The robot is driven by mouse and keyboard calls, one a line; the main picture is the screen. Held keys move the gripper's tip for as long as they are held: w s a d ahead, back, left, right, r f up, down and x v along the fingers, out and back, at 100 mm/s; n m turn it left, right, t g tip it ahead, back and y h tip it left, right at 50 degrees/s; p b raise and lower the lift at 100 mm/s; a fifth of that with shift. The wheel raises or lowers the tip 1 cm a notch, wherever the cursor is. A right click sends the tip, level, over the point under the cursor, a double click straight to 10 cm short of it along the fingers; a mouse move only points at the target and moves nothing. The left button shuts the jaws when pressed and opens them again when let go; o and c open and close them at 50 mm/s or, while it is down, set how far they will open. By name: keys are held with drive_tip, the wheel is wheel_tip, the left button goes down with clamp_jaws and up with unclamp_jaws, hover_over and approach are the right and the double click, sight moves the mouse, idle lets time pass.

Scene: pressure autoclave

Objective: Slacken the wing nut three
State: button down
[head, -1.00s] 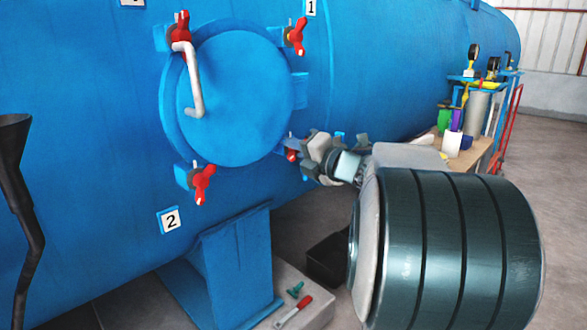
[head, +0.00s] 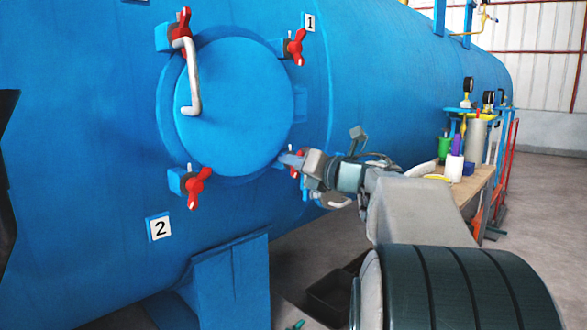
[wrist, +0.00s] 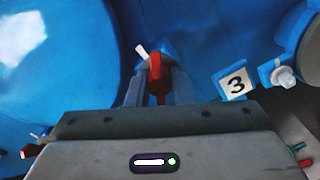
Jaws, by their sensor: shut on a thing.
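Wing nut three is red (wrist: 157,78) and sits at the lower right of the round blue hatch (head: 235,105), near the plate marked 3 (wrist: 236,82). In the wrist view it stands between my two fingers. My gripper (wrist: 158,90) is shut on it. In the head view my gripper (head: 292,161) reaches in from the right and covers most of this nut; only a little red (head: 295,172) shows. A pale bolt end (wrist: 141,52) sticks out beyond the nut in the wrist view.
Other red wing nuts sit at the hatch's upper left (head: 180,28), upper right (head: 297,47) and lower left (head: 198,187). A bent white handle (head: 191,80) crosses the hatch. A bench (head: 470,185) with bottles stands at right. A blue support (head: 230,280) is below.

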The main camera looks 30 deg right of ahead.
idle(0.3)
drive_tip(key=c, duration=1.3)
unclamp_jaws()
drive_tip(key=p+v, duration=0.3)
drive_tip(key=v, duration=1.1)
drive_tip(key=shift+w+r, duration=0.1)
